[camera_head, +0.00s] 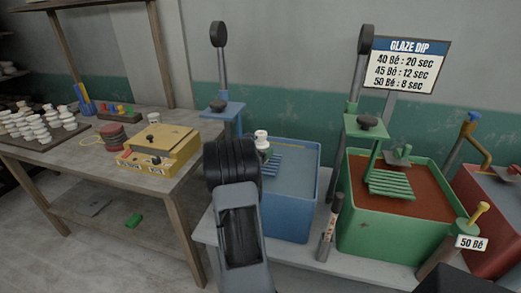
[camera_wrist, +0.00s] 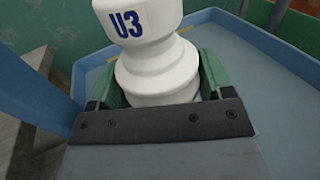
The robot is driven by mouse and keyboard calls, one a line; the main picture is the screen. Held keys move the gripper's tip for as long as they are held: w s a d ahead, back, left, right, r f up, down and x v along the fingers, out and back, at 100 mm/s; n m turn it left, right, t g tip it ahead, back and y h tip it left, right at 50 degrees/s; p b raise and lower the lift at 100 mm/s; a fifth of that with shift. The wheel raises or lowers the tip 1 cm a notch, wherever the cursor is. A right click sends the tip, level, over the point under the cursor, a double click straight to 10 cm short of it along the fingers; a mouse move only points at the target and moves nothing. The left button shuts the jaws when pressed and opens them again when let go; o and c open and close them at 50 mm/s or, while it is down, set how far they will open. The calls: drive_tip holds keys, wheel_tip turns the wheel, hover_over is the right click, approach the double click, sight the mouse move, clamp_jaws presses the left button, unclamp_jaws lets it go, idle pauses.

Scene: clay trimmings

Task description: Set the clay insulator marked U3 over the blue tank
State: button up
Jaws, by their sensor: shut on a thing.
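The white clay insulator marked U3 (camera_wrist: 150,50) stands upright between the green fingers of my gripper (camera_wrist: 157,85) in the wrist view. The fingers are shut on its lower part. In the head view the insulator's top (camera_head: 262,139) shows just beyond my dark wrist, near the left side of the blue tank (camera_head: 291,205). The blue tank also fills the background of the wrist view (camera_wrist: 270,45). The insulator's base is hidden behind my gripper, so I cannot tell whether it touches anything.
A green tank (camera_head: 385,239) with reddish-brown glaze stands right of the blue tank, and a red tank (camera_head: 482,220) beyond it. A wooden table (camera_head: 95,160) at left holds a yellow box (camera_head: 158,147) and a board of white insulators (camera_head: 38,132).

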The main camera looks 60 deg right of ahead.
drive_tip(key=shift+r, duration=0.1)
drive_tip(key=o, duration=1.3)
drive_tip(key=shift+f, duration=0.2)
drive_tip(key=shift+r, duration=0.15)
drive_tip(key=shift+a, duration=0.15)
drive_tip(key=s+a+m+t+y, duration=0.1)
drive_tip(key=a+m+y, duration=0.4)
drive_tip(key=a, duration=1.1)
drive_tip(key=s+a+f+m+t+y+b, duration=0.1)
drive_tip(key=a+m+y, duration=0.5)
drive_tip(key=a, duration=1.1)
drive_tip(key=s+a+m+t+y, duration=0.2)
drive_tip(key=s+a+m+y, duration=0.2)
drive_tip(key=a, duration=1.2)
drive_tip(key=m+y, duration=0.2)
drive_tip(key=y, duration=0.1)
drive_tip(key=shift+a+f+t, duration=0.3)
